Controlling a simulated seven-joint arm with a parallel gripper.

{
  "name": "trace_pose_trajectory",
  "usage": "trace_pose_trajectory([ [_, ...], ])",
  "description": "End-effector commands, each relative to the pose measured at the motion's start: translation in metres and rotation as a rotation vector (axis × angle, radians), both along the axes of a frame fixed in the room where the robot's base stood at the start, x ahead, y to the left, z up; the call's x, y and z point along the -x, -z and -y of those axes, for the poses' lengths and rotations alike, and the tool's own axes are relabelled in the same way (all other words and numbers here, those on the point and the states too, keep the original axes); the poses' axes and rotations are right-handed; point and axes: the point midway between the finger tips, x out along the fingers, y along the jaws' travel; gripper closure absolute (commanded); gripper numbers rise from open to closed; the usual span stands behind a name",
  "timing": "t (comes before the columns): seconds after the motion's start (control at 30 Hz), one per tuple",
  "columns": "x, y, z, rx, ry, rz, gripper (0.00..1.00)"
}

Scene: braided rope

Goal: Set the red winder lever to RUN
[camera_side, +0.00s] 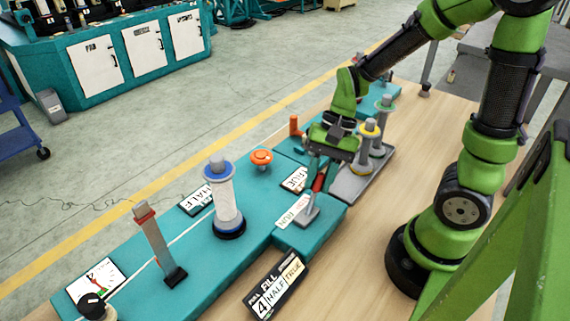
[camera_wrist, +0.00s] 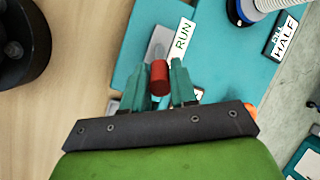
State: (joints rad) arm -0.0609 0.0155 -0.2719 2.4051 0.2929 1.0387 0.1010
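The red winder lever (camera_side: 319,181) has a red grip on a grey stem and plate, on the teal bench block. In the wrist view its red grip (camera_wrist: 159,78) lies between the two teal fingers of my gripper (camera_wrist: 158,88). The fingers are apart, with a narrow gap showing beside the grip, so the gripper looks open around it. The RUN label (camera_wrist: 183,38) is beside the lever plate, and also shows in the side view (camera_side: 289,217). In the side view my gripper (camera_side: 322,166) points down at the lever, partly hiding it.
A white spool with blue flanges (camera_side: 226,205) and an orange knob (camera_side: 261,158) stand left of the lever. A grey tray (camera_side: 349,186) with several bobbins (camera_side: 370,128) is behind right. A FILL sign (camera_side: 275,286) stands in front. Bare wooden table lies to the right.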

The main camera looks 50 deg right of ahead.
Motion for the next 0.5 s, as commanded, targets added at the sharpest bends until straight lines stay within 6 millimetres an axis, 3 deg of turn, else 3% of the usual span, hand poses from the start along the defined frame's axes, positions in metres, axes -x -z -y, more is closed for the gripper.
trace_pose_trajectory([
  [0.03, -0.0002, 0.0, 0.0005, 0.001, 0.0, 0.0, 0.64],
  [0.13, -0.0001, 0.0002, 0.0002, 0.002, -0.003, 0.001, 0.52],
  [0.5, -0.0006, -0.0054, 0.0022, 0.002, -0.007, 0.004, 0.52],
])
